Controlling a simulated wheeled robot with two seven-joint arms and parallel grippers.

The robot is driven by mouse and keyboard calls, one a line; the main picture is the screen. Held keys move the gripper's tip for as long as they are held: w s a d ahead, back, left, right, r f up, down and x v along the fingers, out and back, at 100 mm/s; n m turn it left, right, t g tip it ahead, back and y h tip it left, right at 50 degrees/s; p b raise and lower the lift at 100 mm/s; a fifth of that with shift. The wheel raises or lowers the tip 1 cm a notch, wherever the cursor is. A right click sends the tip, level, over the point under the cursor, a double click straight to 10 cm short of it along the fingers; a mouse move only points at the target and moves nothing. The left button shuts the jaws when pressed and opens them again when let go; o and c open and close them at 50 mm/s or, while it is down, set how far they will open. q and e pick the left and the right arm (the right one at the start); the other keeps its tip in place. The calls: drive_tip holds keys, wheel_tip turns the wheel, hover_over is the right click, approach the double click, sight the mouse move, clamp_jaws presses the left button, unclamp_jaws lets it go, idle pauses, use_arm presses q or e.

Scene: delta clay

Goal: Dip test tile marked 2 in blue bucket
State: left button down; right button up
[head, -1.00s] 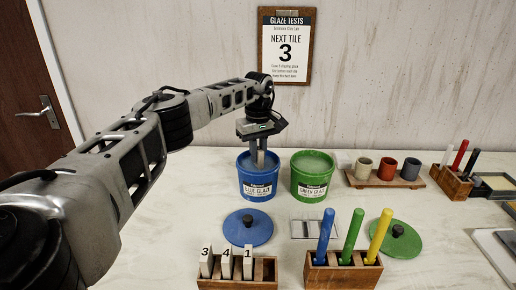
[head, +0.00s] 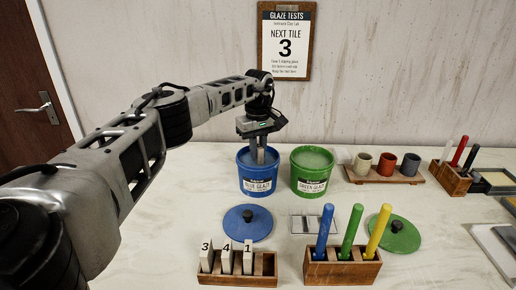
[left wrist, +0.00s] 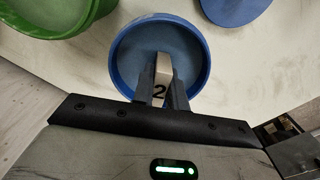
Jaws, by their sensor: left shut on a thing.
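My left gripper (head: 261,156) points down into the mouth of the blue bucket (head: 258,184), which is labelled blue glaze. Its fingers reach below the bucket's far rim. In the left wrist view it is shut on the pale tile marked 2 (left wrist: 160,88), inside the ring of the blue bucket's rim (left wrist: 118,55). In the head view the tile cannot be made out between the fingers. Whether its lower end is under the glaze surface I cannot tell. My right gripper is not in view.
The green bucket (head: 312,184) stands close to the right. The blue lid (head: 248,230) lies in front. A wooden rack (head: 250,282) holds tiles 3, 4 and 1, with an empty right slot. A block (head: 342,275) holds coloured sticks. A wire rack (head: 305,225) lies between the lids.

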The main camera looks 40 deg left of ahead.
use_arm(q)
drive_tip(key=shift+f, duration=0.45)
idle(1.2)
idle(1.1)
drive_tip(key=shift+r+p, duration=0.7)
drive_tip(key=shift+r, duration=3.2)
drive_tip(key=shift+r, duration=1.5)
drive_tip(key=shift+d, duration=0.1)
